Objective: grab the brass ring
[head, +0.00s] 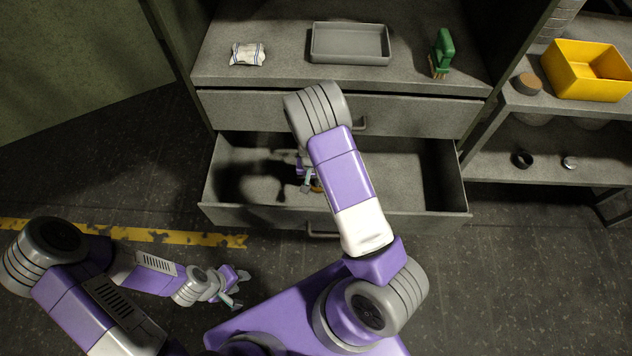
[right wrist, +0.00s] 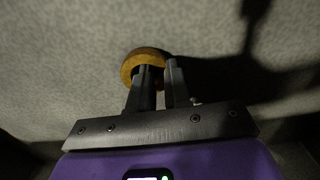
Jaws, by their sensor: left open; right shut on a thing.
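The brass ring (right wrist: 133,62) shows in the right wrist view at the tips of my right gripper (right wrist: 158,75), whose fingers are shut on its rim. In the head view the right gripper (head: 309,187) reaches down into the open drawer (head: 400,180); my arm partly hides it, and only a small brass-coloured bit of the ring (head: 317,187) shows. I cannot tell whether the ring touches the drawer floor. My left gripper (head: 238,288) is open and empty, low over the floor at the lower left.
Above the drawer, the worktop holds a white packet (head: 248,54), a grey tray (head: 349,43) and a green-handled brush (head: 442,52). The right shelf has a yellow bin (head: 586,70), a round brown-topped piece (head: 527,84), a dark ring (head: 522,159) and a small metal piece (head: 569,162).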

